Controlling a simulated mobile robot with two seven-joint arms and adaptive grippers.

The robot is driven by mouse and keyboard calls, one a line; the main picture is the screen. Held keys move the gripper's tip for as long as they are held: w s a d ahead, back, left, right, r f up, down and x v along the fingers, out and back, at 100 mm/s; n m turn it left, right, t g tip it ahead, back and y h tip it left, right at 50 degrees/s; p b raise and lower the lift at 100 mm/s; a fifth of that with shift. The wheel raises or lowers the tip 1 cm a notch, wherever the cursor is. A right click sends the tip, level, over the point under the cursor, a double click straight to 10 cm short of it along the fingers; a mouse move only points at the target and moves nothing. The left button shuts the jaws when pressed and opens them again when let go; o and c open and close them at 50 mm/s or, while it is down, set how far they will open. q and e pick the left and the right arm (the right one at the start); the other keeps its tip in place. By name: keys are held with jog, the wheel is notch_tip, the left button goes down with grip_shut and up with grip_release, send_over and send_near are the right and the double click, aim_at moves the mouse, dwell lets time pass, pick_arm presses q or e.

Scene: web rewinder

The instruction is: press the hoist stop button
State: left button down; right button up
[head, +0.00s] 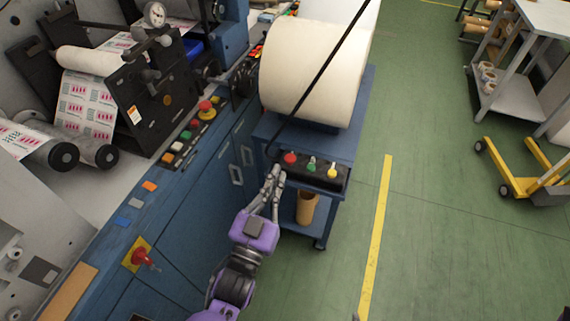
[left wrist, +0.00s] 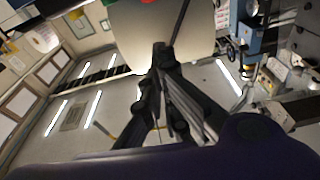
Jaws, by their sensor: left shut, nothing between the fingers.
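A black control box (head: 311,172) with a red button (head: 290,158), a green button (head: 311,164) and a yellow button (head: 333,170) sits at the front edge of the blue cart, and a black cable rises from its left end across the paper roll. No label is readable; the red one looks like the stop button. My left gripper (head: 277,170) is shut and empty, its fingertips just left of and slightly below the red button. I cannot tell whether they touch the box. In the left wrist view the closed fingers (left wrist: 161,50) point towards the pale roll. My right gripper is out of view.
A large paper roll (head: 312,72) lies on the blue cart (head: 361,120). The rewinder's panel, left, carries other coloured buttons, including a red mushroom one (head: 206,106) and a red switch on a yellow plate (head: 141,256). A cardboard core (head: 306,207) stands below.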

pick_arm(q)
notch_tip(320, 180, up, 2)
jog(key=p, duration=0.2)
send_over(291, 156)
jog(key=s, duration=0.3)
notch_tip(291, 156, down, 4)
jog(key=shift+s+r, duration=0.1)
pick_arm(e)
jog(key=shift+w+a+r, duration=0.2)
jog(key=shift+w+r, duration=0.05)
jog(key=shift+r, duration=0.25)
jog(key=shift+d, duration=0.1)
